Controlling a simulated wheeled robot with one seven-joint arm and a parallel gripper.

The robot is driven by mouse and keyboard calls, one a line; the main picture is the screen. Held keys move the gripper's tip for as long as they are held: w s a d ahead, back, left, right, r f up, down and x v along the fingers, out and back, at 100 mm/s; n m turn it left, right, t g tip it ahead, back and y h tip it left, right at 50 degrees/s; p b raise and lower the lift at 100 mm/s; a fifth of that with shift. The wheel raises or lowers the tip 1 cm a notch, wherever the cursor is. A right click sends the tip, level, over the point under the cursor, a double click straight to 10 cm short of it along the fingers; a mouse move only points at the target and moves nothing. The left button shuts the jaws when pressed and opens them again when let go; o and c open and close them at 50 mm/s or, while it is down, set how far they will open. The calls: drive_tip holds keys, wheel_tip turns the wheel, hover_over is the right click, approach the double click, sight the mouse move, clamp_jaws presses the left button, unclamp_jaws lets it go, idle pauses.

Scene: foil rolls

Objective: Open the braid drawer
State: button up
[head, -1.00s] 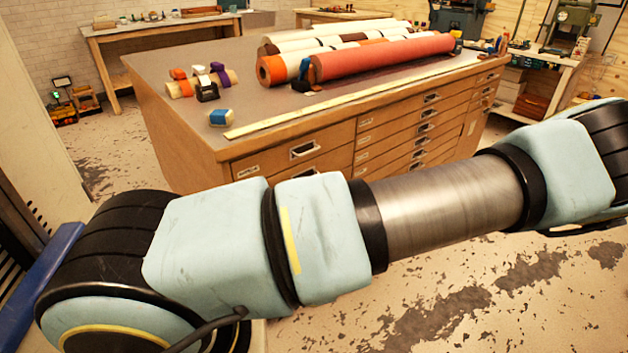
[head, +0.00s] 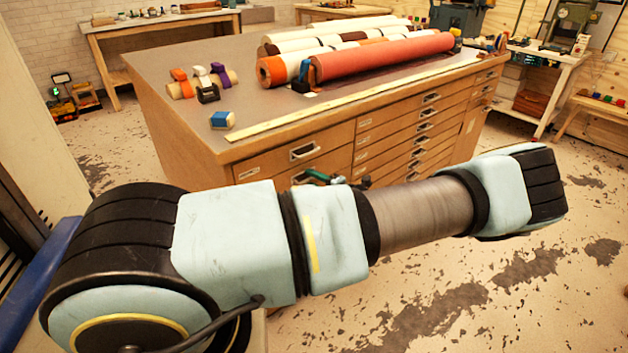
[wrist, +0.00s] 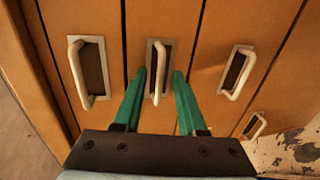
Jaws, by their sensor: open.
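My gripper (wrist: 159,74) has green fingers and is open, facing the drawer fronts. A pull handle (wrist: 157,72) shows between its fingertips; I cannot tell whether they reach around it. In the head view my gripper is mostly hidden behind my arm, with some green showing (head: 320,177).
Other handles lie either side in the wrist view, one at left (wrist: 86,75) and one at right (wrist: 237,73). Foil rolls (head: 380,57), a long ruler (head: 300,115) and a blue block (head: 222,120) lie on the cabinet top. Free floor (head: 500,285) is at right.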

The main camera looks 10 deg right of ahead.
clamp_jaws()
idle(1.4)
